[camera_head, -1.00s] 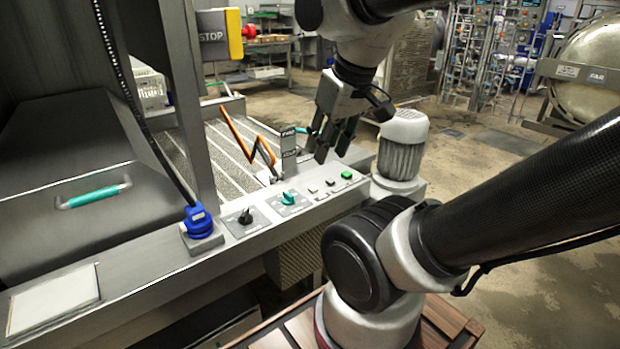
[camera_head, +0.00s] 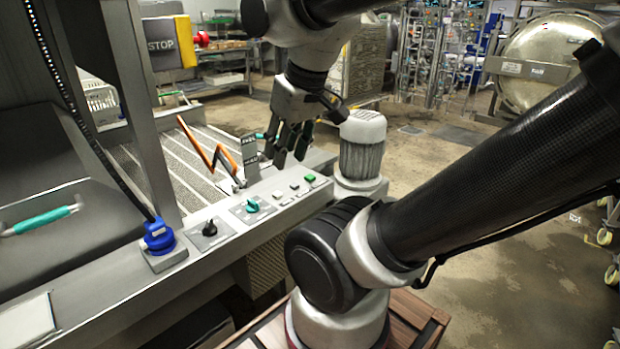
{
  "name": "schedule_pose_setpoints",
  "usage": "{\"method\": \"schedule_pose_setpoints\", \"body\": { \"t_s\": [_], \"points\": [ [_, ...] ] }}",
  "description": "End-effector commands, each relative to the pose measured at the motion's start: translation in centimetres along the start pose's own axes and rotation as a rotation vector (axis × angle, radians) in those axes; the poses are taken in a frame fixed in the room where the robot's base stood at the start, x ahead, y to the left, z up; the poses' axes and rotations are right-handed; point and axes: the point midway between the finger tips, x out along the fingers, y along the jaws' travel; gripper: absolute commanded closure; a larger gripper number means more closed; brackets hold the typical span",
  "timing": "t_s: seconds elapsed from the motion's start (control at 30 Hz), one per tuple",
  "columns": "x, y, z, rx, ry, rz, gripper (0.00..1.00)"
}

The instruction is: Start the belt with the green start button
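The green start button (camera_head: 310,178) sits at the right end of a row of small buttons on the grey control ledge. My gripper (camera_head: 290,158) points down above the far side of the ledge, a little left of and beyond the green button in the picture. Its dark fingers look apart, with nothing seen between them. It appears clear of the button, though the exact height is hard to tell.
An orange bent bar (camera_head: 205,152) stands by the belt (camera_head: 180,165). A ribbed motor (camera_head: 362,150) stands right of the ledge. A STOP box (camera_head: 168,43) hangs at upper left.

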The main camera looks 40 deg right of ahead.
Motion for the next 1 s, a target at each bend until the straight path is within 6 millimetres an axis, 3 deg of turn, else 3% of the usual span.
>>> {"method": "schedule_pose_setpoints", "body": {
  "t_s": [0.03, 0.2, 1.0],
  "points": [
    [0.0, 0.0, 0.0, 0.0, 0.0, 0.0, 0.72],
    [0.0, 0.0, 0.0, 0.0, 0.0, 0.0, 1.0],
    [0.0, 0.0, 0.0, 0.0, 0.0, 0.0, 1.0]
  ]
}}
